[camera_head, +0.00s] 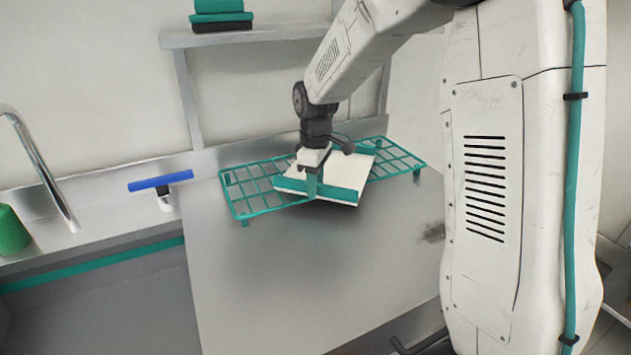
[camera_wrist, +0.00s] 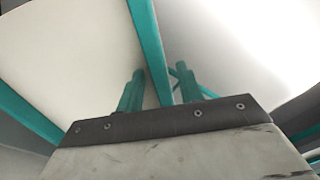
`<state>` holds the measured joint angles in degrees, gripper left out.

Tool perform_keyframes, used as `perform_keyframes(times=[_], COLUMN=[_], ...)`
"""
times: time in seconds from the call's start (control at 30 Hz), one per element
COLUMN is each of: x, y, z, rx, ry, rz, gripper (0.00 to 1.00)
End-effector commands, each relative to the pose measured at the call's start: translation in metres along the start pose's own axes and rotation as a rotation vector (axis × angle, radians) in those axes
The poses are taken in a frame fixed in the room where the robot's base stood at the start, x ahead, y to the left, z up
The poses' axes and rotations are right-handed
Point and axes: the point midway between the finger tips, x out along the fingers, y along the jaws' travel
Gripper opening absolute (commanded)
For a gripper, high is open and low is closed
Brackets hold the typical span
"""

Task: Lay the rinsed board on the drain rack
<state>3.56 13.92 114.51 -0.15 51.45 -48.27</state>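The board (camera_head: 345,168) is a white slab with teal edge bands. In the head view it sits at an angle over the middle of the teal drain rack (camera_head: 407,160), its near edge reaching past the rack's front wire. It looks to lie flat on the wires, though contact underneath is hidden. My gripper (camera_head: 313,187) points down at the board's near edge. In the wrist view the teal fingers (camera_wrist: 160,80) stand apart, one on each side of a teal edge band of the board (camera_wrist: 85,50), with a visible gap at the right finger.
The rack stands on a steel counter (camera_head: 290,280), which is clear in front. To the left are a blue squeegee (camera_head: 160,181), a tap (camera_head: 45,170) and a green cup (camera_head: 12,230). A shelf (camera_head: 230,38) with teal items hangs above.

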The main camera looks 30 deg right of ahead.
Motion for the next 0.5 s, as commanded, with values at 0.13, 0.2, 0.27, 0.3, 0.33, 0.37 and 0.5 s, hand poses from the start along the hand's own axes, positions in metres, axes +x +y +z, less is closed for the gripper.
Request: perform_keyframes(times=[0.13,0.2,0.27,0.3,0.33,0.37,0.5], x=[0.000,0.000,-0.001,-0.002,-0.004,-0.007,-0.028], y=[0.000,0.000,0.000,0.000,0.000,0.000,0.001], z=[0.000,0.000,0.000,0.000,0.000,0.000,-0.001], rx=[0.000,0.000,0.000,0.000,0.000,0.000,0.000], ry=[0.000,0.000,0.001,0.001,0.002,0.002,0.003], rz=[0.000,0.000,0.001,0.001,0.002,0.002,0.004], gripper=[0.38,0.38,0.38,0.38,0.38,0.38,0.38])
